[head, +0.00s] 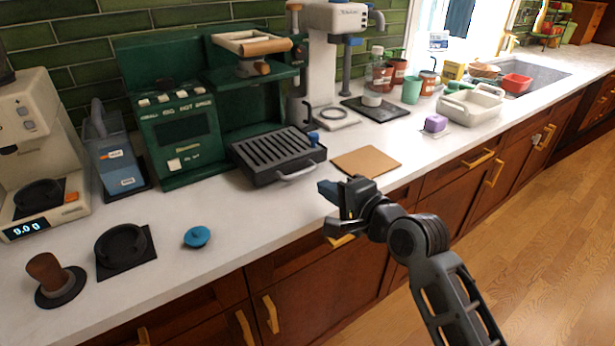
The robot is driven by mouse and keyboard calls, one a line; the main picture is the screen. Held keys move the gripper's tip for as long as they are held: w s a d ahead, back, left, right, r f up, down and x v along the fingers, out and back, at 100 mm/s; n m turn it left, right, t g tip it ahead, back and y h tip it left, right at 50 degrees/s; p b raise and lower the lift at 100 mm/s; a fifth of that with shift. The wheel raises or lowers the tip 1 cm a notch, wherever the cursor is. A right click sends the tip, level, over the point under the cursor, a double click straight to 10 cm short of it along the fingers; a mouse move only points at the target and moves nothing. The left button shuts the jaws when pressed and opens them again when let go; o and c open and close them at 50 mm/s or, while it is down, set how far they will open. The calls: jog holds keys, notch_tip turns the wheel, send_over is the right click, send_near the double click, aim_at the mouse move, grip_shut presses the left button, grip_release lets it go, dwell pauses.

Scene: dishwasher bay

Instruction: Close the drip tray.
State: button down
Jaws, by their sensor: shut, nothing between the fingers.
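The drip tray (262,158) is a black slatted tray with a grey handle on its front. It sticks out from the base of the green coffee machine (181,128) over the white counter. A small blue knob sits at its right corner. My gripper (331,206) is shut and empty, near the counter's front edge. It is to the right of the tray handle and nearer to me, apart from it. The rear of the tray meets the machine.
A tan board (366,162) lies right of the tray. A blue lid (197,237), a black disc (121,247) and a wooden-handled tamper (55,279) stand at the left. A white machine (335,18) stands behind. The counter directly before the tray is clear.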

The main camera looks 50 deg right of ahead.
send_near(282, 152)
jog(key=f, duration=0.1)
jog(key=s+f, duration=0.2)
jog(key=shift+a+p, duration=0.3)
jog(key=shift+p, duration=0.1)
jog(key=shift+w, duration=0.1)
jog(key=r+x, duration=0.1)
jog(key=x, duration=0.7)
jog(key=r+b+x, duration=0.1)
jog(key=x, duration=0.3)
jog(key=shift+w+d+r, duration=0.25)
jog(key=shift+w+r, duration=0.05)
jog(key=shift+w, duration=0.15)
jog(key=shift+w+r, duration=0.15)
jog(key=shift+r, duration=0.05)
